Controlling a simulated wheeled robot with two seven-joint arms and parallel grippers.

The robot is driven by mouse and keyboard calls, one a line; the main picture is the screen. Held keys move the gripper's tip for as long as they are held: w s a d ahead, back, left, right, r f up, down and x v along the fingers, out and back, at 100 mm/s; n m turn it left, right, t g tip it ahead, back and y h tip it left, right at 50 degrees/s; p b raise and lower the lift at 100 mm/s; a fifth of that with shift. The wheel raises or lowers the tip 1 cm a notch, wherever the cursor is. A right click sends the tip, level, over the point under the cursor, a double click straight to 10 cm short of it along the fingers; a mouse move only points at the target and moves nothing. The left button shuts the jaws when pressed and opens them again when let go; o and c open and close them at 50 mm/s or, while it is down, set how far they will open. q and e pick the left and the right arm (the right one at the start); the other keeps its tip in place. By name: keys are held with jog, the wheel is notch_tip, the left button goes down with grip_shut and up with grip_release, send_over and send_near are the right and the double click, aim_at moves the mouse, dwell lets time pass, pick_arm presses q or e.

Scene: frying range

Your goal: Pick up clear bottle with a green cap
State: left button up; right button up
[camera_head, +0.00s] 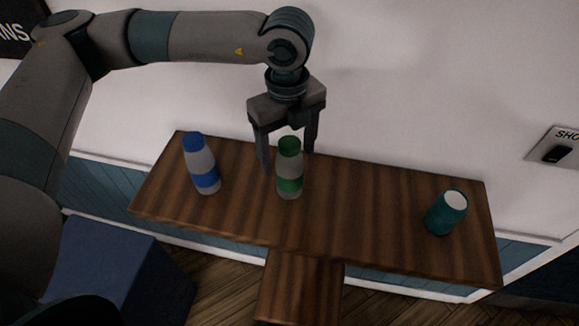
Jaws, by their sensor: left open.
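The clear bottle with a green cap (289,170) stands upright near the middle of the wooden table. It has a green band around its lower part. My left gripper (288,160) is open and points down, just behind and above the bottle's cap. One finger shows left of the bottle and the other to the right behind the cap. I cannot tell whether either finger touches it. My right gripper is not in view.
A bottle with a blue cap (201,164) stands left on the wooden table (360,205). A teal cup (446,213) stands near the right end. A white wall is close behind. The table between the green-capped bottle and cup is clear.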

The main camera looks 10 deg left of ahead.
pick_arm(q)
jog(key=shift+w+d+f+p, duration=0.1)
jog(key=shift+f+p, duration=0.55)
jog(key=shift+p, duration=0.05)
notch_tip(320, 180, down, 2)
jog(key=shift+p, duration=0.5)
jog(key=shift+f, duration=0.5)
jog(key=c, duration=1.1)
